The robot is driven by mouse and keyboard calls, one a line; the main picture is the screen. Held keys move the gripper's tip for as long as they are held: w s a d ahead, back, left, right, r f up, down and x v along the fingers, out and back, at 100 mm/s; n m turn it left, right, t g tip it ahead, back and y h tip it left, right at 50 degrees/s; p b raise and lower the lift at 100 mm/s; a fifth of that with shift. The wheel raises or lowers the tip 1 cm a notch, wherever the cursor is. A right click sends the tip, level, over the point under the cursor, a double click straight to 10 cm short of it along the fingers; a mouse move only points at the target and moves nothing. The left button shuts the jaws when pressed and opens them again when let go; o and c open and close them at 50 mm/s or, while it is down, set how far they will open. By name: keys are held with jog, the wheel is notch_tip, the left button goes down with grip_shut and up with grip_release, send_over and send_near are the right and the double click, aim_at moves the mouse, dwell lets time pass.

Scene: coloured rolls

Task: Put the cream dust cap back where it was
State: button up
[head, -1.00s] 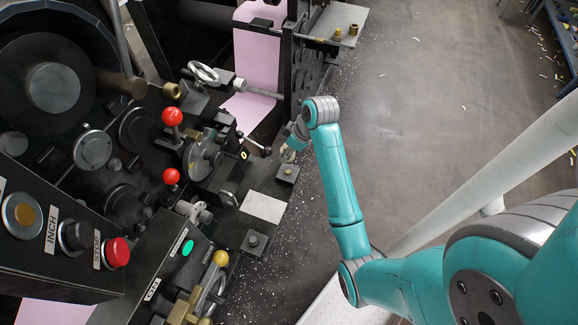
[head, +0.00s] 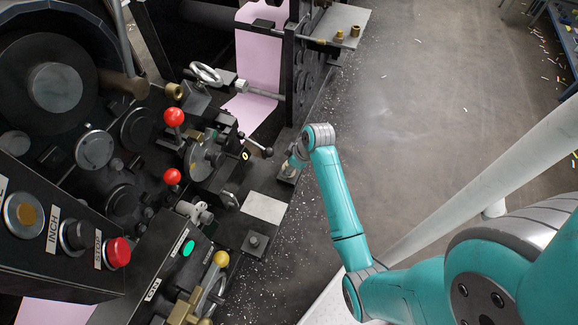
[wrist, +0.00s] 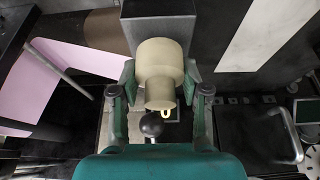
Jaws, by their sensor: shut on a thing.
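My gripper (wrist: 160,98) is shut on the cream dust cap (wrist: 160,68), which sits between the two fingers in the wrist view. The cap has a wide round body and a narrower end. In the wrist view a dark grey block (wrist: 158,22) lies behind the cap; whether the cap touches it I cannot tell. In the head view my gripper (head: 291,168) is over a small dark block at the machine's right edge and largely hides it. The cap cannot be clearly made out there.
A black ball-ended lever (head: 267,152) stands just left of my gripper; its knob also shows in the wrist view (wrist: 152,124). A pale plate (head: 263,207) and a block with a bolt (head: 254,241) lie nearer. The floor (head: 430,130) to the right is open.

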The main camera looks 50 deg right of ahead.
jog(key=shift+f, duration=0.6)
jog(key=o, duration=1)
